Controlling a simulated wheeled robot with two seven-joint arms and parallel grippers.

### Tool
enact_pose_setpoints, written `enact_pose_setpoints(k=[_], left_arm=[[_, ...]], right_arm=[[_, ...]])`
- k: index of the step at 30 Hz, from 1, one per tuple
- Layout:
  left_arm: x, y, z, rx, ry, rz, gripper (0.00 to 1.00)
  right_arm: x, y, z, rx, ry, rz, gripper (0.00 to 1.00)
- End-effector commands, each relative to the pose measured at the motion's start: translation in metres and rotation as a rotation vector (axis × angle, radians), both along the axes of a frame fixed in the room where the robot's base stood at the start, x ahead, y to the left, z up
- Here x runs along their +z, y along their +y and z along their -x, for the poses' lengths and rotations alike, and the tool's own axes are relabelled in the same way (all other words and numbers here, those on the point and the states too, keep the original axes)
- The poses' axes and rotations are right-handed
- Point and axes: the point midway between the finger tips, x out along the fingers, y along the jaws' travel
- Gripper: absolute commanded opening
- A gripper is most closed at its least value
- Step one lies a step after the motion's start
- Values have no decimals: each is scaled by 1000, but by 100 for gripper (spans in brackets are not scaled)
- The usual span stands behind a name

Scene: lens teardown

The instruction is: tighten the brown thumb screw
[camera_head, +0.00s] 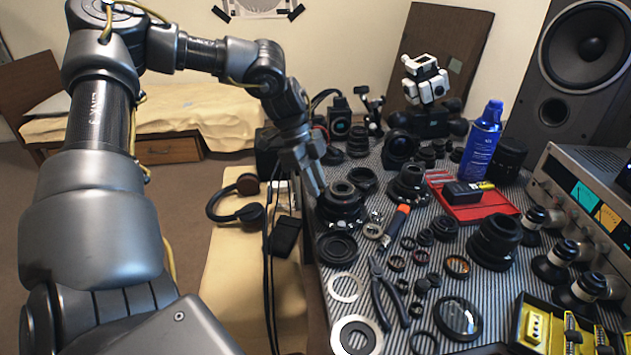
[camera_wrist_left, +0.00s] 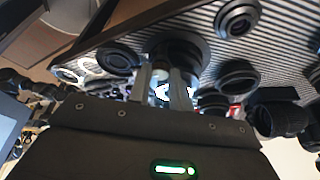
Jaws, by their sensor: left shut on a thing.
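My left gripper (camera_head: 320,190) reaches down at the left edge of the striped mat, beside a black lens (camera_head: 342,198). In the left wrist view, the two grey fingers of this gripper (camera_wrist_left: 173,85) point at the dark round lens (camera_wrist_left: 180,48). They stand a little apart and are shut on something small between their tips. I cannot make out a brown thumb screw in either view; the fingers and the dark lens body hide that spot. My right gripper is not in view.
The striped mat (camera_head: 462,245) is crowded with lenses, rings and tools. Pliers (camera_head: 388,290) and an orange-handled screwdriver (camera_head: 396,225) lie near the lens. A red tray (camera_head: 478,212) and a blue spray can (camera_head: 481,145) stand farther right. Headphones (camera_head: 247,184) lie left of the mat.

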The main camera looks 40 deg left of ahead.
Motion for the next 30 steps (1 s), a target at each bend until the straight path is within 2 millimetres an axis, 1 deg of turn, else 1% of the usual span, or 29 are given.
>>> enact_pose_setpoints(k=[1, 2, 6, 7, 14, 17, 20, 21, 26, 30], left_arm=[[0, 0, 0, 0, -1, 1, 0], [0, 0, 0, 0, -1, 1, 23], [0, 0, 0, 0, -1, 1, 41], [0, 0, 0, 0, -1, 1, 43], [0, 0, 0, 1, -1, 1, 43], [5, 2, 0, 1, -2, 1, 43], [17, 6, 1, 2, -3, -1, 43], [24, 9, 2, 2, -3, 0, 43], [55, 21, 5, 3, -4, 0, 43], [78, 30, 7, 2, -3, 0, 43]], right_arm=[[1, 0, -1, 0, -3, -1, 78], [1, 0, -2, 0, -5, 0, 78], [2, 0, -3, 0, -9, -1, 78], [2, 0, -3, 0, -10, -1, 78], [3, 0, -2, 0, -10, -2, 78], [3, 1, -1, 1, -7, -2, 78], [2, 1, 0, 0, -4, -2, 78], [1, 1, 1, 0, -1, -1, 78], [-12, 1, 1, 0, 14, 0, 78], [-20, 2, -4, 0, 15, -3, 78]])
